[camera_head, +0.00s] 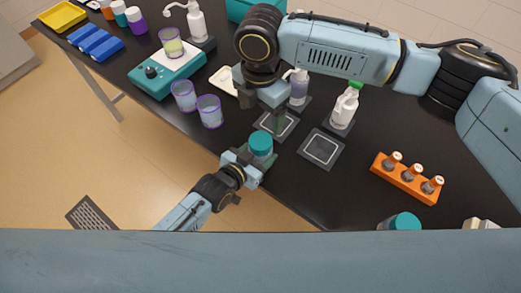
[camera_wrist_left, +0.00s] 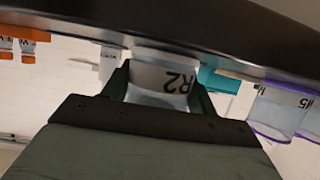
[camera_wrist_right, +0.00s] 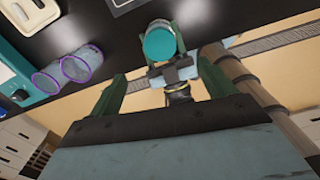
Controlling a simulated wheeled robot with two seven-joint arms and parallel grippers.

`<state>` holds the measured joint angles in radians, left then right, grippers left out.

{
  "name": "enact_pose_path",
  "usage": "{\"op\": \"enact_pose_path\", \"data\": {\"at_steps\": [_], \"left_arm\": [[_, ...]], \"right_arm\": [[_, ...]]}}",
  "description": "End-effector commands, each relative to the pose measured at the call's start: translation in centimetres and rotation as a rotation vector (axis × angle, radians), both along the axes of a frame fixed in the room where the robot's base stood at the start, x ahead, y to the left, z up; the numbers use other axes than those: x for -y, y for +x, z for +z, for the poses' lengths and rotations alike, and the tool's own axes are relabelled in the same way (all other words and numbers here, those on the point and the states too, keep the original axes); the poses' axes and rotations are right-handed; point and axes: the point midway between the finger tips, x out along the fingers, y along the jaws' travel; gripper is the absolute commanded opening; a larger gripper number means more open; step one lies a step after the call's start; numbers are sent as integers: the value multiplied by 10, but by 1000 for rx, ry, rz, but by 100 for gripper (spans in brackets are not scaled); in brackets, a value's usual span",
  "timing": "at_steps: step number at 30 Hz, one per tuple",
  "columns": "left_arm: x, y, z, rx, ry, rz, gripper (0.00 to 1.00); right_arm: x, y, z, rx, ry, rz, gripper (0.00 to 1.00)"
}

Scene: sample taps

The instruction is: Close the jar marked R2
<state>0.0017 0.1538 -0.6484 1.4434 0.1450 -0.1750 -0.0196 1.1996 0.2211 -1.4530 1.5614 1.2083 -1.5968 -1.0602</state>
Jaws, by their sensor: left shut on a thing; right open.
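The jar marked R2 (camera_wrist_left: 165,78) is in the left wrist view, where its label appears upside down. My left gripper (camera_head: 256,158) is shut around its sides by the table's front edge. A teal lid (camera_head: 261,143) sits on top of the jar; it also shows in the right wrist view (camera_wrist_right: 160,42). I cannot tell whether the lid is tight. My right gripper (camera_head: 262,110) is open and empty, above the table just behind the jar. In the right wrist view the lid is beyond and between its fingers, apart from them.
Two purple-rimmed cups (camera_head: 209,111) stand left of the jar, near a teal device (camera_head: 167,70). Square dark pads (camera_head: 321,149) lie behind and to the right. White bottles (camera_head: 344,106) stand further back. An orange rack (camera_head: 406,177) and another teal lid (camera_head: 403,222) are at right.

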Motion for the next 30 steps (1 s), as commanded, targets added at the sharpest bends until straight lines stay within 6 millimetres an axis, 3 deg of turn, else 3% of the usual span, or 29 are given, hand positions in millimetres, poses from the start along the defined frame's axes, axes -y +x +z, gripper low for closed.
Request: {"op": "enact_pose_path", "data": {"at_steps": [4, 13, 14, 15, 20, 30], "left_arm": [[0, 0, -1, -1, 1, 0, 0], [0, 0, -1, -1, 1, 0, 0], [0, 0, -1, -1, 1, 0, 60], [0, 0, -1, -1, 1, 0, 65], [0, 0, 0, -1, 1, 0, 84], [-3, -3, 1, -2, 1, 0, 84]], "right_arm": [[0, 0, 12, 1, -1, 0, 82], [0, 0, 14, 0, -1, 0, 82], [0, 0, 14, -1, -1, 0, 82], [0, 0, 14, -1, -1, 0, 82], [0, 0, 14, -1, -1, 0, 82], [0, 0, 15, -1, -1, 0, 82]]}}
